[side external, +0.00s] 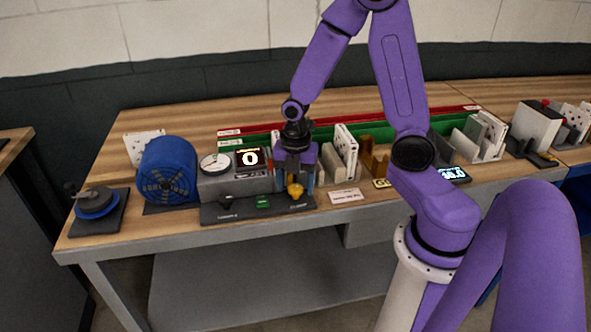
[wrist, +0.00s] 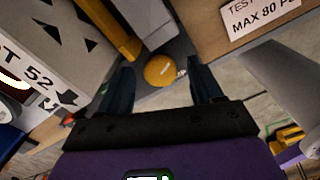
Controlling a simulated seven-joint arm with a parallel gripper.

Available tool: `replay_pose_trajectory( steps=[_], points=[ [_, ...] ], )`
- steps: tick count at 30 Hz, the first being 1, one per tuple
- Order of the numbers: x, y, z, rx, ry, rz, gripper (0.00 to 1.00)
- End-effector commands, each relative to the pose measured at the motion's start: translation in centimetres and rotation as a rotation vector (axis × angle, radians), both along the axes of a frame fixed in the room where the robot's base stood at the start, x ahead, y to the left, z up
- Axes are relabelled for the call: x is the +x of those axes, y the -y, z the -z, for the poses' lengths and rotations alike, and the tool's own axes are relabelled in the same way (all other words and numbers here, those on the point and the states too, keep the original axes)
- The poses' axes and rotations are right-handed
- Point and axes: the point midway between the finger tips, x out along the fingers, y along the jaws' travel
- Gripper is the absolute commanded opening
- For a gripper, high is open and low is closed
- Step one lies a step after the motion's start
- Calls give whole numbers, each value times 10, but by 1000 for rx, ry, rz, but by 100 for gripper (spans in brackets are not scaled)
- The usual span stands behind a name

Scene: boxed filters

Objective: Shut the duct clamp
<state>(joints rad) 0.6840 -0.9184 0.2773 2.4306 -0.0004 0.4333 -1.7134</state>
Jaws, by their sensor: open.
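The duct clamp shows as a yellow ball knob (side external: 295,190) at the front right of the dark base of the grey test unit. In the wrist view the round yellow knob (wrist: 160,70) lies between my fingertips, and a yellow bar (wrist: 112,30) slants toward it from the upper left. Whether the bar joins the knob is not clear. My gripper (side external: 296,178) points down over the knob, and its two dark fingers (wrist: 160,76) are open, one on each side with a gap. The hand hides the part of the clamp behind it in the side view.
A blue fan housing (side external: 168,172) and the grey unit with gauge and display (side external: 232,172) stand left of my gripper. White boxed filters (side external: 345,148) stand close on the right. A "MAX 80" card (wrist: 262,12) lies at the bench's front edge. The bench (side external: 120,198) is partly clear at left.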

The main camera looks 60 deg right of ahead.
Motion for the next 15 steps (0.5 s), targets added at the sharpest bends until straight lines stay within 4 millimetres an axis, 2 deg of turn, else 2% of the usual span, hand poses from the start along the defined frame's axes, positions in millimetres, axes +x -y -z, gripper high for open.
replay_pose_trajectory(
  steps=[8, 15],
  points=[
    [1, 0, -27, 2, 7, 0, 65],
    [2, 0, -68, 2, 8, 0, 65]
  ],
)
